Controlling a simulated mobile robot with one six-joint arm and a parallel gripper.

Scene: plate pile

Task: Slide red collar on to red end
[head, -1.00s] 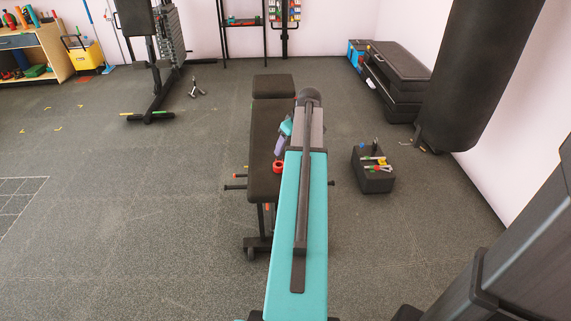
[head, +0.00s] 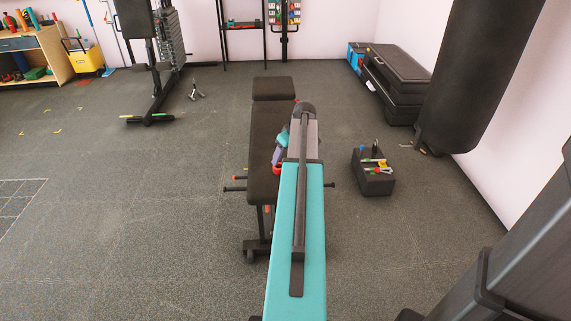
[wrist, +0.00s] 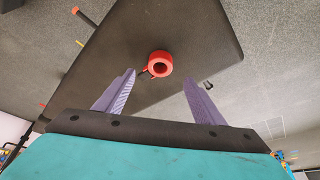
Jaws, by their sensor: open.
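The red collar (wrist: 159,56), a thick ring, lies on the black bench pad (wrist: 165,25) in the wrist view. It sits just beyond and between my two purple fingers, apart from both. My gripper (wrist: 158,77) is open and empty. In the head view my gripper (head: 280,153) is over the bench pad (head: 268,187) and hides most of the collar (head: 275,171). A dark peg with a red end (wrist: 75,10) sticks out beside the bench in the wrist view.
A black box with tools (head: 373,180) stands on the floor to the right. A punching bag (head: 470,80) hangs at the right.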

